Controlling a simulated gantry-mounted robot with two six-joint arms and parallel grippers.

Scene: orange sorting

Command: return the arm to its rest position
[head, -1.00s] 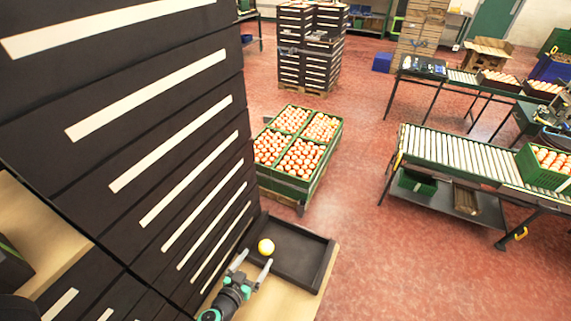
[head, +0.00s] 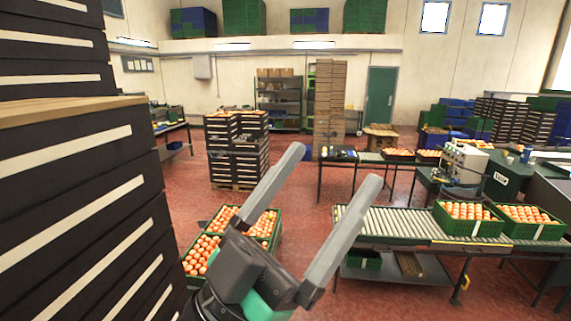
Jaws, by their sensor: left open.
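My left gripper (head: 332,195) is large and close in the head view, at the lower middle. Its two long grey fingers point up and stand wide apart. Nothing is between them; only the floor and room show behind. The black tray and the yellow ball are not in view now. My right gripper is not in view.
A tall stack of black crates (head: 75,205) fills the left side, close to my arm. Green crates of oranges (head: 268,228) stand on the floor behind my gripper. A roller conveyor (head: 390,223) with green crates (head: 470,226) is at right. Red floor (head: 300,180) lies between.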

